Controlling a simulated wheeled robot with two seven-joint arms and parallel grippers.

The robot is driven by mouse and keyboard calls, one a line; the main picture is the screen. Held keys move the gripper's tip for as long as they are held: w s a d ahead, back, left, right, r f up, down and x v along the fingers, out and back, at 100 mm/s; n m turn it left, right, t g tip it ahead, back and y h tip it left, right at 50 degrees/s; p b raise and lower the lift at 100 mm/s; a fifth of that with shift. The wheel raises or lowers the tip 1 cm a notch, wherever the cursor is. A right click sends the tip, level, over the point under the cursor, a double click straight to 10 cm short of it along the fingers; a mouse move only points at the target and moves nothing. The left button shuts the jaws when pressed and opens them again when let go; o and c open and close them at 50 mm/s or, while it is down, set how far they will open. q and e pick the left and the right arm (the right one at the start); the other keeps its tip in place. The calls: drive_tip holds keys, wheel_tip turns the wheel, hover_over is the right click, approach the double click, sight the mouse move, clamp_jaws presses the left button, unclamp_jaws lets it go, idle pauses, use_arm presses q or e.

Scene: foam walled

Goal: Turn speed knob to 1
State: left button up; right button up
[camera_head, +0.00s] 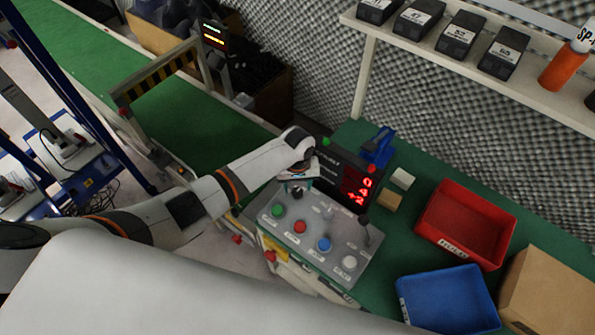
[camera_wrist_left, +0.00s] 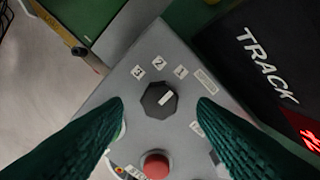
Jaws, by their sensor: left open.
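The speed knob (camera_wrist_left: 158,100) is a black, many-sided dial with a short white mark, on a grey control panel (camera_wrist_left: 118,78). Printed numbers 3, 2 and 1 stand in an arc above it in the left wrist view. The white mark slants to the upper right, on the side of the 1; I cannot tell whether it lines up exactly. My left gripper (camera_wrist_left: 161,105) is open, its dark green fingers on either side of the knob with gaps showing. In the head view my left gripper (camera_head: 298,184) is over the panel's far left part and hides the knob. My right gripper is not in view.
The panel carries green (camera_head: 278,210), red (camera_head: 300,227), blue (camera_head: 324,244) and white (camera_head: 348,262) buttons, and a joystick (camera_head: 367,232). A black display (camera_head: 345,175) with red digits stands behind. Red (camera_head: 460,220) and blue bins (camera_head: 445,298) sit to the right.

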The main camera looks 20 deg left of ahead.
sight(297, 191)
use_arm(q)
wheel_tip(297, 191, up, 9)
idle(0.7)
